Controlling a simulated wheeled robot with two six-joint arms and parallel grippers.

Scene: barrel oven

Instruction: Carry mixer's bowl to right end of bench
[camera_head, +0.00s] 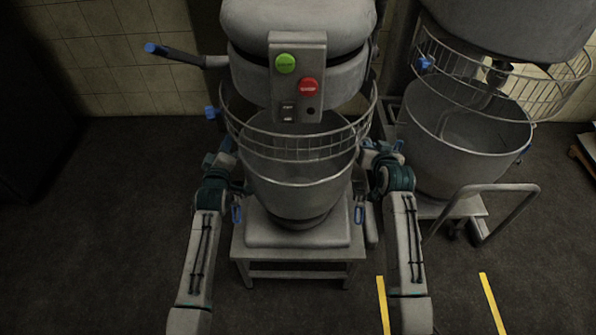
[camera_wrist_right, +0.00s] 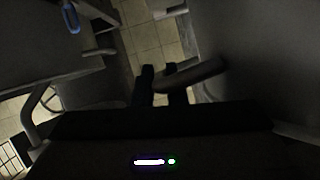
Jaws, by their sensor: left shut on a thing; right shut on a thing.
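The mixer's bowl (camera_head: 297,195) is a grey metal bowl, upright in the mixer (camera_head: 295,90), under its head and wire guard. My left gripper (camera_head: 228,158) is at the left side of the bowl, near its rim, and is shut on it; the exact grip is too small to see. My right gripper (camera_head: 372,155) is at the right side of the bowl. In the right wrist view its dark fingers (camera_wrist_right: 160,88) are closed on a grey bar-like handle (camera_wrist_right: 195,74) beside the bowl's wall (camera_wrist_right: 255,60). No right end of a bench can be made out.
A second mixer with its bowl (camera_head: 460,150) and wire guard stands close on the right. A trolley handle (camera_head: 490,190) rises in front of it. The mixer stands on a low metal table (camera_head: 300,255). Yellow lines mark the floor at the front right. The floor on the left is clear.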

